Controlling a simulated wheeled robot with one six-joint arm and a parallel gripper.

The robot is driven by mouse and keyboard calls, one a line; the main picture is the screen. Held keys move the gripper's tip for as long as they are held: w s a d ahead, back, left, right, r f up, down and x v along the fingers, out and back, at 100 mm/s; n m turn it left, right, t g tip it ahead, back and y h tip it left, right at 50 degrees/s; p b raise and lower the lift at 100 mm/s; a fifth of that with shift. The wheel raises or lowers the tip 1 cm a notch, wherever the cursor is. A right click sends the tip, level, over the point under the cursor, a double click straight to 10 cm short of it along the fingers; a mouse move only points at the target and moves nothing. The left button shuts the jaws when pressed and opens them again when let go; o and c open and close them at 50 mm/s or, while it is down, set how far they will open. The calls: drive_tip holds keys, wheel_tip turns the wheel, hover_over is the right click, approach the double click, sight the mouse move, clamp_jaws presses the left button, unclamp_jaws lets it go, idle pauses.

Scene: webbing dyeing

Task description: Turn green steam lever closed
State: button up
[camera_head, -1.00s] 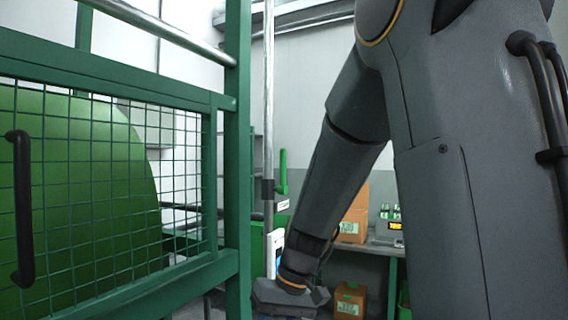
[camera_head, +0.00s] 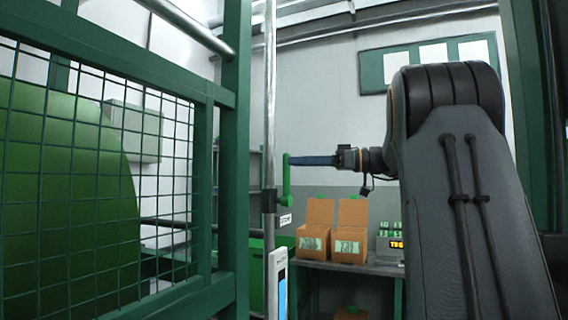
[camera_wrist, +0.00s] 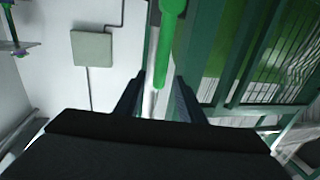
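The green steam lever (camera_head: 287,182) hangs roughly upright on a thin grey vertical pipe, just right of the green frame post in the head view. A small white label sits beside its lower end. My gripper (camera_head: 294,160) reaches in level from the right, its fingertips at the lever's upper end. In the wrist view my gripper (camera_wrist: 158,85) is open, with one dark finger on each side. The green lever (camera_wrist: 165,45) runs from the top edge down to the gap between the fingers. I cannot tell whether either finger touches it.
A green frame with wire mesh (camera_head: 160,185) and a large green drum (camera_head: 70,190) fill the left. Two open cardboard boxes (camera_head: 348,246) and a device with an orange display stand on a bench (camera_head: 335,268) below my arm. A notice board (camera_head: 375,72) hangs on the back wall.

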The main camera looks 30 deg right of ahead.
sight(286, 160)
drive_tip(key=shift+p+x, duration=0.35)
drive_tip(key=shift+x, duration=1.9)
drive_tip(key=shift+c, duration=0.2)
clamp_jaws()
